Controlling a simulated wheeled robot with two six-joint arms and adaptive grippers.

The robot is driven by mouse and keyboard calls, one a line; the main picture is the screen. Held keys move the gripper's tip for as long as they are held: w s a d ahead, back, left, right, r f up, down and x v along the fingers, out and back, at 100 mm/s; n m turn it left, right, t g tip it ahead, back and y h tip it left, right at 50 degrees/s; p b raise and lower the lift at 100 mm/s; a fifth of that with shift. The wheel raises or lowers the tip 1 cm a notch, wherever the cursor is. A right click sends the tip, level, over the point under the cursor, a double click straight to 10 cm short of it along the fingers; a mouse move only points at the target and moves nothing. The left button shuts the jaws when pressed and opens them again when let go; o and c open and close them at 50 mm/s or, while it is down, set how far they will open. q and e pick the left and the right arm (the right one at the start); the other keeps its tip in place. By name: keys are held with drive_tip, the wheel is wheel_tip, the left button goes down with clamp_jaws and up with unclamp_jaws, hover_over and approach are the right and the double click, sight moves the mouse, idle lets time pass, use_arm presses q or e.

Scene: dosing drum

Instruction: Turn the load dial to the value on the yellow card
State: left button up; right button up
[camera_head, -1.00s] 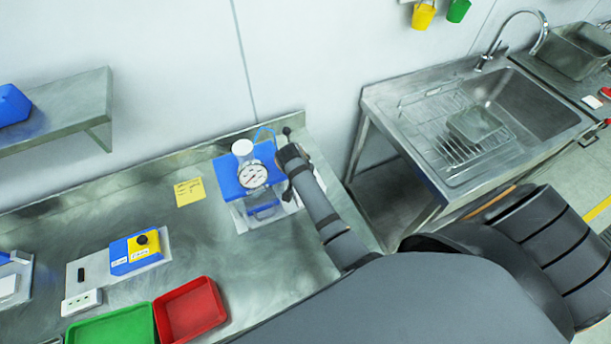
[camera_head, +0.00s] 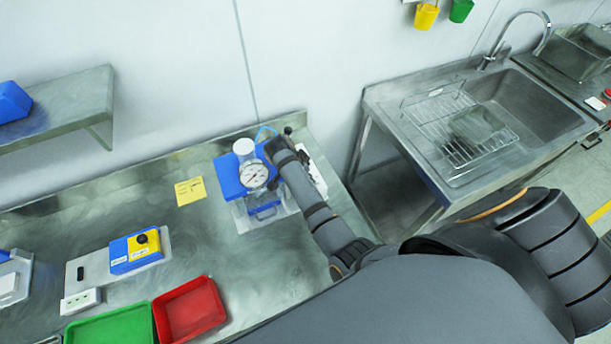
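The dosing device (camera_head: 231,180) is a blue-topped unit with a clear and white cylinder, standing on the steel bench. Its round white dial (camera_head: 254,176) with dark marks faces me. The yellow card (camera_head: 190,191) lies flat on the bench to the left of the device; its writing is too small to read. My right gripper (camera_head: 273,150) is at the device's upper right side, close beside the dial. Its fingers are hidden or too small to tell whether they are open or touching anything. My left gripper is out of view.
A blue and yellow switch box (camera_head: 136,251) sits on the bench at left. A red tray (camera_head: 190,310) and a green tray (camera_head: 112,328) are at the front. A sink (camera_head: 525,104) stands at the right. The bench between the card and trays is clear.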

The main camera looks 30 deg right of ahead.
drive_tip(key=o, duration=1.1)
drive_tip(key=shift+o, duration=0.2)
